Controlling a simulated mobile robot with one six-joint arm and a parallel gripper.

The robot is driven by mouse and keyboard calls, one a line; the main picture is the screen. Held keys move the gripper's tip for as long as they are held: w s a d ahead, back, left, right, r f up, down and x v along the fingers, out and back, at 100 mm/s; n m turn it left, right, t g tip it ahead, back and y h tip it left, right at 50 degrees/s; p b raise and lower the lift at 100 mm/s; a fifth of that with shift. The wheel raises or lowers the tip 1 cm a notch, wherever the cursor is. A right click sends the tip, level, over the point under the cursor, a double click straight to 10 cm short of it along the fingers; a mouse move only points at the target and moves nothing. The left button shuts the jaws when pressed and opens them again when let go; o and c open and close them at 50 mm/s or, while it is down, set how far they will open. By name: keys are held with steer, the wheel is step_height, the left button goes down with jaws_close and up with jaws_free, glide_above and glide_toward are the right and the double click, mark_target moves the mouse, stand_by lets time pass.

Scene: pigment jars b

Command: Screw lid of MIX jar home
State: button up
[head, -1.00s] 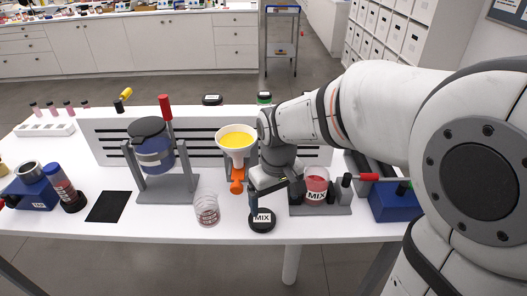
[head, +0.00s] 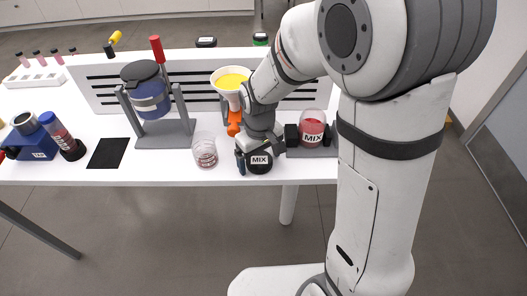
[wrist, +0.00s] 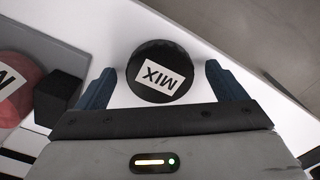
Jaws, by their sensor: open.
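The black lid (head: 259,162) with a white MIX label lies flat on the white table near its front edge. It also shows in the wrist view (wrist: 160,72), label upside down. My gripper (wrist: 158,78) is open, with one blue finger on each side of the lid and a gap to each. In the head view my gripper (head: 260,152) is low over the lid. The MIX jar (head: 312,130), clear with red contents and no lid on it, stands in a grey holder just right of the lid. Its edge shows at left in the wrist view (wrist: 14,92).
A funnel with yellow powder (head: 232,82) stands behind my gripper. A small clear jar (head: 204,152) is left of the lid. A blue jar in a grey stand (head: 150,98) is farther left. The front table edge is close.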

mark_target(261, 161)
steer(key=c, duration=1.2)
steer(key=shift+r+p, duration=1.9)
steer(key=shift+r, duration=0.7)
steer(key=shift+d, duration=0.15)
